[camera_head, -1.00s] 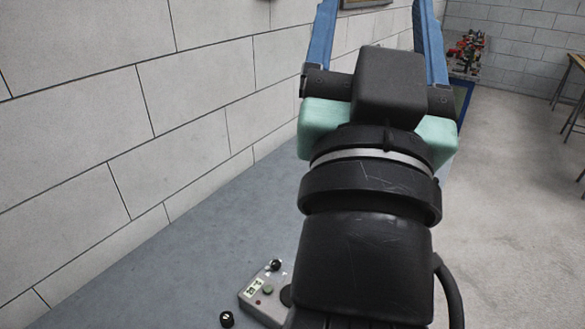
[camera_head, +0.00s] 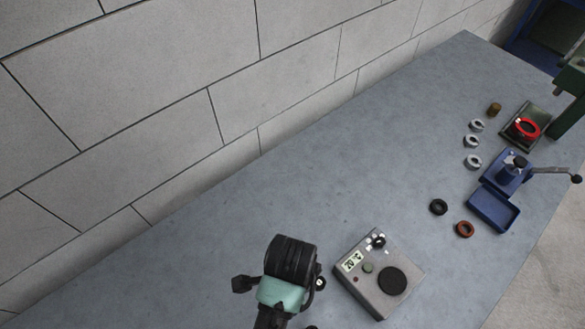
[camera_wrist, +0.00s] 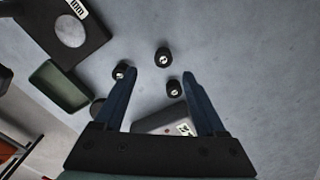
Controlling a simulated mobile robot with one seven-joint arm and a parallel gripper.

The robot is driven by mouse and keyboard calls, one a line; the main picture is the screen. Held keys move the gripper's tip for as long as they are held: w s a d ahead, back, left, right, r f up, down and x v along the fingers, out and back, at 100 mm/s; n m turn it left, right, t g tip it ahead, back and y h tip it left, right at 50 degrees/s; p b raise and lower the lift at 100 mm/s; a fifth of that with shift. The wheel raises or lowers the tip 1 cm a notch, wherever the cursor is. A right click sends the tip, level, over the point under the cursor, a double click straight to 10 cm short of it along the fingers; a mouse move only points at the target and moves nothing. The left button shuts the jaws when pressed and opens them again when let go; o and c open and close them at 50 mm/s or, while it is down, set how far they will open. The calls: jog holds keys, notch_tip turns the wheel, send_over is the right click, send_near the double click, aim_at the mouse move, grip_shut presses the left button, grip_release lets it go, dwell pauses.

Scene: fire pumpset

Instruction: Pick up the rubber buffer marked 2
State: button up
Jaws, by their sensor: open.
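Several small black cylinders, which look like the rubber buffers, stand on the grey bench. In the wrist view one (camera_wrist: 163,57) is just beyond my fingertips, another (camera_wrist: 173,88) is between the fingers near the right one, and a third (camera_wrist: 120,70) is beside the left fingertip. Each has a white mark on top; I cannot read which is the 2. My gripper (camera_wrist: 160,75) is open and empty, pointing down over the bench. In the head view its teal body shows, and a black cylinder (camera_head: 320,283) is partly visible beside it; the fingers are hidden.
A grey box with a display (camera_head: 380,275) stands right of my gripper. In the wrist view a green tray (camera_wrist: 60,85) and a dark scale (camera_wrist: 70,35) are at left. Rings, nuts and a blue press (camera_head: 507,175) stand farther right. The bench middle is clear.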

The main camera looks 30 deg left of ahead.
jog(key=f, duration=0.8)
jog(key=shift+w+a, duration=0.15)
jog(key=shift+a, duration=0.1)
grip_shut()
